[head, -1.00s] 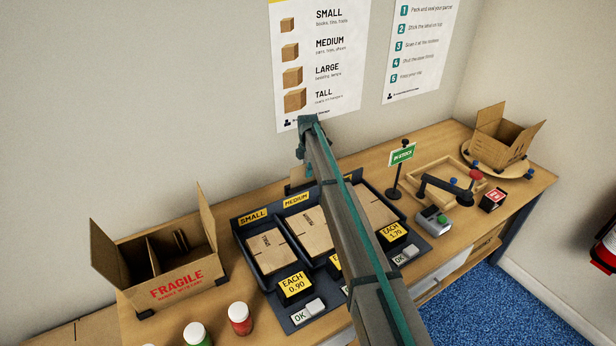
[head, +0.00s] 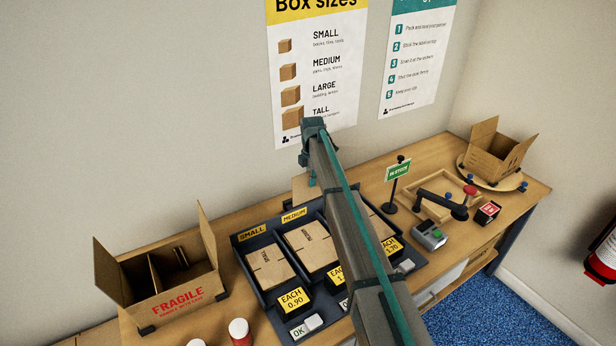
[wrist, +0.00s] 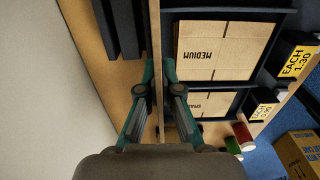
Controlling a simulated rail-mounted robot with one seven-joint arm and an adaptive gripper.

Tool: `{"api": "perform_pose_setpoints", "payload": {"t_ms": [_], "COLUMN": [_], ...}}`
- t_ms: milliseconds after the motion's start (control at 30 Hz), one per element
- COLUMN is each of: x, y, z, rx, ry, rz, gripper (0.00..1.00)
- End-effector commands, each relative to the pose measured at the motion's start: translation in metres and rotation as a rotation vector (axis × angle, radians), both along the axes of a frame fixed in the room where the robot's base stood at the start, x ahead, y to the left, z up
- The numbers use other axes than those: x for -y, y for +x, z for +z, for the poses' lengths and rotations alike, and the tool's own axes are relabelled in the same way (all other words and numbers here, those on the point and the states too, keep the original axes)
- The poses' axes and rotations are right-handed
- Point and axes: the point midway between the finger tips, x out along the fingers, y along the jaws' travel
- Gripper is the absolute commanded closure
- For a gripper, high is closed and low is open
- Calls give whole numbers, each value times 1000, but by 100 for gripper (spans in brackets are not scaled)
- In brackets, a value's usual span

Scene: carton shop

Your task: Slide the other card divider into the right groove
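The open carton marked FRAGILE (head: 178,300) stands at the left of the bench in the head view. One card divider (head: 158,278) stands inside it towards the left. A pair of short upright strips (head: 181,256) shows on its inner far wall, to the right of that divider. In the wrist view, my gripper (wrist: 160,72) is closed with a finger on each side of the other card divider (wrist: 157,30), seen edge-on as a thin strip. Part of this card shows behind the trays in the head view (head: 303,187). My arm hides the fingers there.
A dark tray (head: 262,303) with flat cartons and price blocks stands mid-bench, right of the FRAGILE carton. Dark upright bars (wrist: 124,30) are left of the card in the wrist view. A sign (head: 397,172) and another open carton (head: 497,153) stand further right.

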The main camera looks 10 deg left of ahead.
Motion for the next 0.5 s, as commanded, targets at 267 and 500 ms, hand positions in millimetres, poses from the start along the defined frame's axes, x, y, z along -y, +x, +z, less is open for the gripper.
{"api": "perform_pose_setpoints", "payload": {"t_ms": [267,500], "x": [14,15], "y": [-39,-42], "z": [25,48], "rx": [2,1], "ry": [0,1], "rz": [0,0], "gripper": [100,100]}}
